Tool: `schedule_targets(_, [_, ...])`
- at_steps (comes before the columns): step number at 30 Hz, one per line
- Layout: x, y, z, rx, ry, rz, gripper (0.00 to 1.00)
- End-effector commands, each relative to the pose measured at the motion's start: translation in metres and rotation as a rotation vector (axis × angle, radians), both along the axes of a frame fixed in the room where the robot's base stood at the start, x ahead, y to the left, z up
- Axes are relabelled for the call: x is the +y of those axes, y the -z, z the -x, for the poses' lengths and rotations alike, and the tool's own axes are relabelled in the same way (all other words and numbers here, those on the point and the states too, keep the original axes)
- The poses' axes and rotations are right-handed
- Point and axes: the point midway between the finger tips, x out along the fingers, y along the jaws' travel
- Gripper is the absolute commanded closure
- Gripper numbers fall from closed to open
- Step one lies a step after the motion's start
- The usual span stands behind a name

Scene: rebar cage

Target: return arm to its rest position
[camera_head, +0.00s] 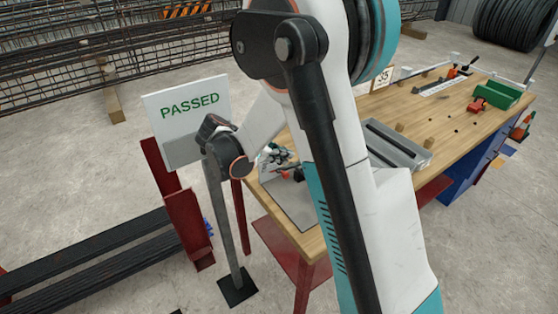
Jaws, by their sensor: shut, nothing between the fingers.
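My arm (345,170) fills the middle of the head view, its white, teal and black links rising from the lower right to a dark joint at the top. A white link runs down behind it to my dark, orange-ringed wrist (232,160), in front of the sign post. My gripper (279,155) seems to be the small dark shape just right of the wrist, above the near left end of the workbench (323,234). It is small and partly covered by my arm. It is shut and holds nothing that I can see.
A white "PASSED" sign (187,105) stands just left of my wrist. A red stand (186,225) carries dark bars (90,255) at lower left. A grey tray (398,150) and a green bin (494,93) rest on the bench. Rebar cages (60,50) lie behind.

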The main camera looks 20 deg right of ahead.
Motion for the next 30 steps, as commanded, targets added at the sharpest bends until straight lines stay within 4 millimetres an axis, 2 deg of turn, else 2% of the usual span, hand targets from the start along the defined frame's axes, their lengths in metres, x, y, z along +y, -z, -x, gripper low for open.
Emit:
schedule_targets(1, [0.017, 0.007, -0.001, 0.002, -0.011, -0.002, 1.0])
schedule_targets(6, [0.051, 0.021, 0.002, 0.001, -0.01, -0.002, 1.0])
schedule_targets(13, [0.081, 0.034, 0.005, 0.001, -0.006, -0.001, 1.0])
schedule_targets(18, [0.089, 0.038, 0.006, 0.001, -0.006, -0.001, 1.0])
schedule_targets(23, [0.089, 0.036, 0.007, 0.008, -0.013, -0.007, 1.0])
schedule_targets(26, [0.086, 0.026, 0.01, 0.038, -0.05, -0.031, 1.0])
schedule_targets(30, [0.08, 0.0, 0.019, 0.117, -0.16, -0.094, 1.0])
